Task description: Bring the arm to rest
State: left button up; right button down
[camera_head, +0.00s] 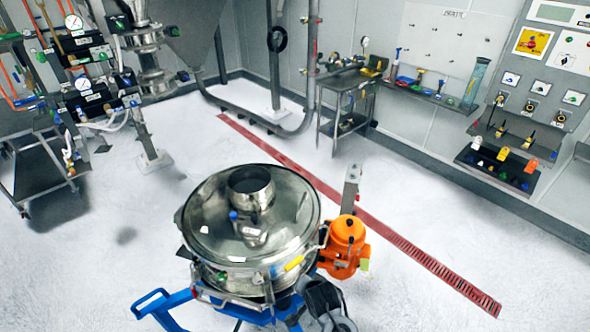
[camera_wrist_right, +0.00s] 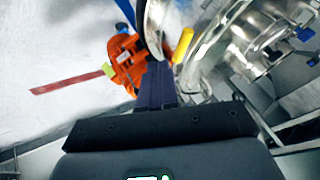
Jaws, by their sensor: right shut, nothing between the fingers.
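My right gripper (camera_head: 312,283) comes in from the bottom edge of the head view, at the front right of the steel powder sifter (camera_head: 205,218). In the right wrist view its dark fingers (camera_wrist_right: 157,72) are together, with nothing between them. The fingertips appear close to the sifter's rounded metal edge (camera_wrist_right: 152,30); I cannot tell whether they touch it. The orange motor unit (camera_head: 346,240) is beside the sifter, and it also shows left of the fingers in the wrist view (camera_wrist_right: 127,66). My left gripper is not in view.
A blue handle frame (camera_head: 160,302) sticks out below the sifter. A yellow handle (camera_head: 293,264) is on its side. A red floor grate (camera_head: 400,240) runs behind it. A wheeled cart (camera_head: 40,170) is at the left, and a small bench (camera_head: 345,85) is at the back. The floor at right is clear.

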jog(key=s+d+f+g, duration=0.2)
jog(key=s+d+f, duration=0.1)
jog(key=s+f, duration=0.75)
jog(key=s+d+f+g, duration=0.1)
jog(key=s+d, duration=0.3)
jog(key=s, duration=0.7)
jog(key=s+d+r+n+p, duration=0.1)
jog(key=s+d+r+n, duration=0.2)
jog(key=s+d+r, duration=0.5)
notch_tip(320, 180, up, 8)
jog(key=s+n+h, duration=0.1)
jog(key=s+n, duration=0.1)
jog(key=n, duration=0.3)
jog(key=shift+s+d+r+g, duration=0.2)
jog(key=shift+s+d+g, duration=0.1)
jog(key=shift+d, duration=0.05)
